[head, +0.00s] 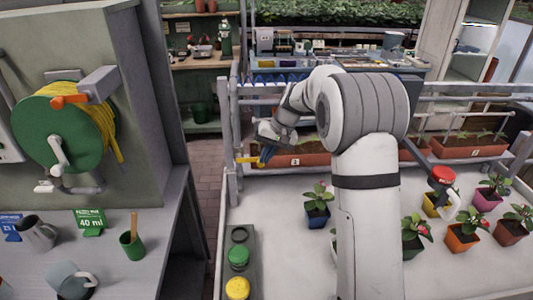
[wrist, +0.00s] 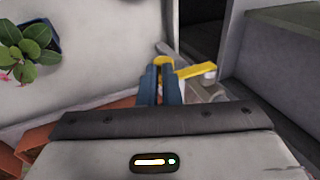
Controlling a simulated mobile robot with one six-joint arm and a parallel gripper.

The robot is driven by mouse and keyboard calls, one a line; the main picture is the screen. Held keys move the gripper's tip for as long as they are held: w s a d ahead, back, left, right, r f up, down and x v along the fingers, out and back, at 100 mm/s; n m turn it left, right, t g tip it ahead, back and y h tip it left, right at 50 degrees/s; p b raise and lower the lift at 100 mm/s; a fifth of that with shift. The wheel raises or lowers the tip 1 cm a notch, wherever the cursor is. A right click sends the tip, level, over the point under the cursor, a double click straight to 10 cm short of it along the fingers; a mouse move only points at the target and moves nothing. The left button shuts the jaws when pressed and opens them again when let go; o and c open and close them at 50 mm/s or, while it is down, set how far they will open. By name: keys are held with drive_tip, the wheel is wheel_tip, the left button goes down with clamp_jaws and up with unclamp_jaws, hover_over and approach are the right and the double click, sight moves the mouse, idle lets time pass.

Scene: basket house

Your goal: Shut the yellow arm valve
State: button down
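The yellow arm valve (head: 246,160) is on the pipework at the left end of the planter rail, its arm lying roughly level and pointing left in the head view. In the wrist view its yellow arm (wrist: 196,71) reaches right from the fingertips, and a yellow part shows just at the tips. My gripper (head: 264,156) is right at the valve, its blue fingers (wrist: 163,64) close together with a narrow gap. I cannot tell whether they grip the valve or only stand against it. My fingers hide part of it.
A blue pot with a plant (head: 317,205) stands on the white bench (head: 285,250) near my arm. A long planter box (head: 300,160) lies behind the gripper. A green hose reel (head: 45,125) is on the left. Below the bench's left side is a brick floor (head: 207,175).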

drive_tip(key=shift+s+f, duration=0.2)
drive_tip(key=shift+f, duration=0.3)
drive_tip(key=w+d+v, duration=0.1)
drive_tip(key=v, duration=1.3)
drive_tip(key=s+r+h, duration=0.1)
drive_tip(key=s+r, duration=0.1)
drive_tip(key=s, duration=0.5)
drive_tip(key=s+d+f+t+h, duration=0.1)
drive_tip(key=s+d+f, duration=0.1)
drive_tip(key=s, duration=1.2)
drive_tip(key=s+d+f+t+h, duration=0.1)
drive_tip(key=s+f, duration=0.4)
drive_tip(key=s, duration=0.9)
drive_tip(key=shift+d+h+p, duration=0.35)
drive_tip(key=shift+d+h, duration=0.05)
drive_tip(key=shift+h, duration=0.3)
